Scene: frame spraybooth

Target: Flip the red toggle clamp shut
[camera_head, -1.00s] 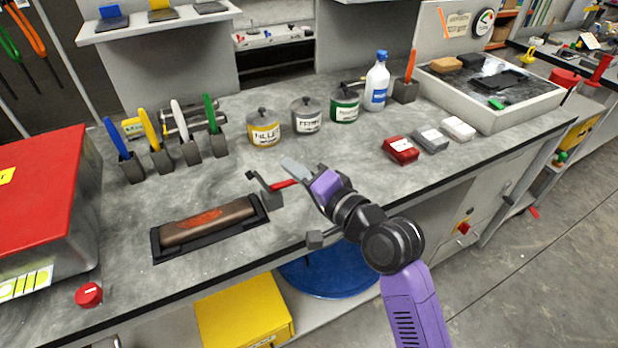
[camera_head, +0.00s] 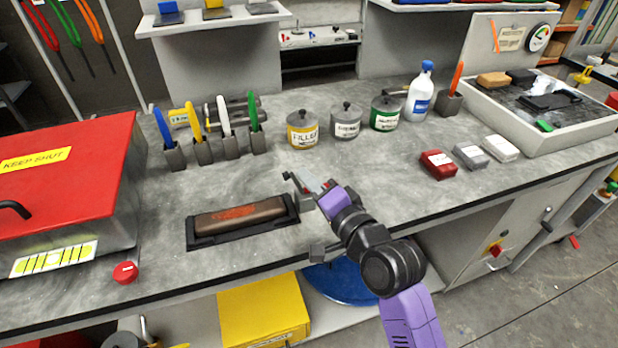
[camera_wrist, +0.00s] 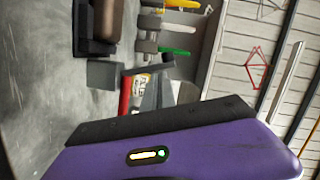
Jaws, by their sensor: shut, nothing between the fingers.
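The toggle clamp (camera_head: 303,201) stands at the right end of the black cradle (camera_head: 205,240) that holds a brown frame tube (camera_head: 240,216). Its dark arm (camera_head: 289,177) sticks out to the upper left. Its red handle (camera_head: 326,185) points right and is mostly hidden by my gripper (camera_head: 308,183). In the wrist view the red handle (camera_wrist: 125,97) stands out from the grey clamp block (camera_wrist: 104,75), just beside my grey fingertips (camera_wrist: 158,92). My gripper is shut and empty at the handle; I cannot tell whether it touches.
A red-lidded box (camera_head: 60,180) stands at the left, with a red knob (camera_head: 125,272) on the bench before it. Brush holders (camera_head: 230,146), paint pots (camera_head: 345,123) and a spray bottle (camera_head: 420,95) line the back. Small blocks (camera_head: 437,165) lie right. The bench between is clear.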

